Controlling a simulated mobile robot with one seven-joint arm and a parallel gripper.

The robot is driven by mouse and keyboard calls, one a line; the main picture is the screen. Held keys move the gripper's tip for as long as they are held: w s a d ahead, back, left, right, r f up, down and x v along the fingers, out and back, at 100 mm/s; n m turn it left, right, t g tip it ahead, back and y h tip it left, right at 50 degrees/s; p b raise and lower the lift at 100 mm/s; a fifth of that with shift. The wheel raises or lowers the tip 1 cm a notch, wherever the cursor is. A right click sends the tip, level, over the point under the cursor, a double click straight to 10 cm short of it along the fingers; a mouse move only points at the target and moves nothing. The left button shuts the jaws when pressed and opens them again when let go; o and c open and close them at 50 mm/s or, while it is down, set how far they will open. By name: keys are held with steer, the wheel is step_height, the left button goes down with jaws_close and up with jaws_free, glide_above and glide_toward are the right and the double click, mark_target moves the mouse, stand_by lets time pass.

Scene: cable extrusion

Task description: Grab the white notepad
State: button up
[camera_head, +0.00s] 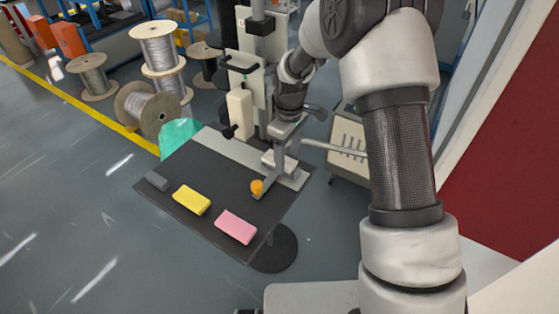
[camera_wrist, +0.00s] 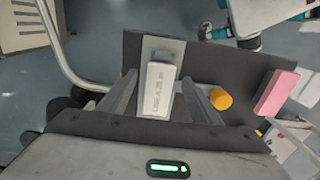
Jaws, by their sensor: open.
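The white notepad, a pale block with printed letters (camera_wrist: 160,90), lies on the light grey strip of the dark table in the wrist view. My gripper (camera_wrist: 160,84) is open, with one finger on each side of the white block; I cannot tell whether they touch it. In the head view my gripper (camera_head: 279,172) is low over the table's far right part, and it partly hides the white block. An orange cylinder (camera_wrist: 221,98) stands just right of the right finger in the wrist view. It also shows in the head view (camera_head: 257,187).
Cable spools (camera_head: 147,108) stand behind left. The floor at left is clear.

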steer(key=shift+f, duration=0.5)
steer(key=c, duration=1.2)
steer(key=shift+r, duration=0.1)
